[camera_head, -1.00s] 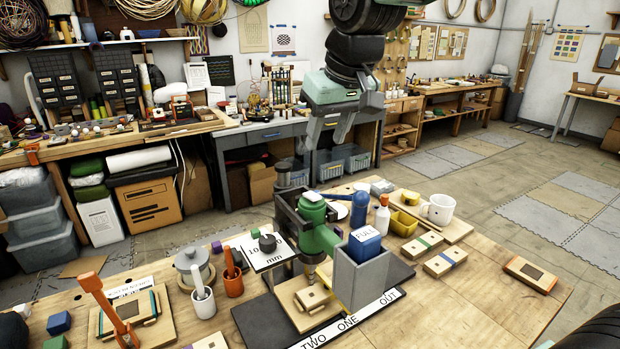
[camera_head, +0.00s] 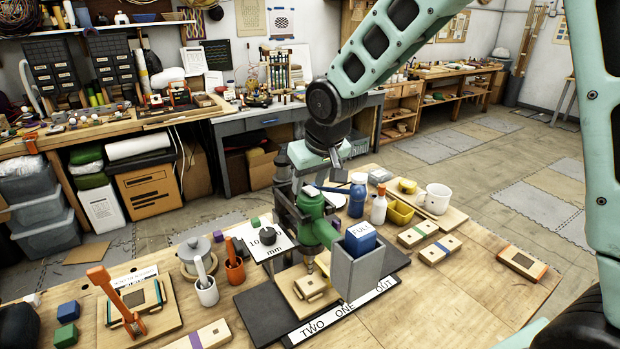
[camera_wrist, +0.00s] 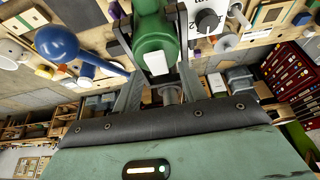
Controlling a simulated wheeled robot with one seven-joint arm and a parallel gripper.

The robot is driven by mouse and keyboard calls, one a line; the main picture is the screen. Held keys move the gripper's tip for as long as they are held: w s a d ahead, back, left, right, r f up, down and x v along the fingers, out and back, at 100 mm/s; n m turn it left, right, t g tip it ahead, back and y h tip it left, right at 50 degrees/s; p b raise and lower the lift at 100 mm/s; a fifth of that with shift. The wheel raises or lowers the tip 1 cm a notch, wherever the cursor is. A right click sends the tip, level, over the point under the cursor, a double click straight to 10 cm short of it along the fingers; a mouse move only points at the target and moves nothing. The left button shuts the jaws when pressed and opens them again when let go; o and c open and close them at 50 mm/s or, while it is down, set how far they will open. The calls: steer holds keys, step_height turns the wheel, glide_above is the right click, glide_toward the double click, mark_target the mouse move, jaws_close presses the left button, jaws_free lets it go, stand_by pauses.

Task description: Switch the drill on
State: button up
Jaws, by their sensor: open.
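The green drill (camera_head: 318,232) stands upright on its dark stand on the wooden table, bit pointing down over a wooden block (camera_head: 308,283). In the wrist view the rounded green drill body (camera_wrist: 156,38) fills the top middle, with a small white piece, perhaps the switch (camera_wrist: 155,62), on its near end. My gripper (camera_head: 325,180) is low behind the drill in the head view, its tips partly hidden. In the wrist view my open gripper (camera_wrist: 160,82) has one finger on each side of the drill's near end. I cannot tell whether they touch.
A grey holder (camera_head: 357,275) with a blue block marked FULL (camera_head: 361,238) stands at the drill's right front. A dial sign (camera_head: 268,240) stands left.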

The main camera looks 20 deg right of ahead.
jaws_close()
steer(key=shift+f+b, duration=0.1)
steer(key=shift+b, duration=0.35)
steer(key=shift+s+f+t+b, duration=0.15)
steer(key=shift+t+b, duration=0.25)
steer(key=shift+b, duration=0.85)
steer(key=t+b, duration=0.1)
steer(key=b, duration=0.2)
steer(key=t+b, duration=0.1)
steer(key=b, duration=0.3)
steer(key=shift+s+y, duration=0.25)
steer(key=shift+y, duration=0.05)
steer(key=shift+s+d+t+b, duration=0.1)
steer(key=shift+t+b, duration=0.4)
steer(key=shift+b, duration=0.75)
steer(key=shift+r, duration=0.25)
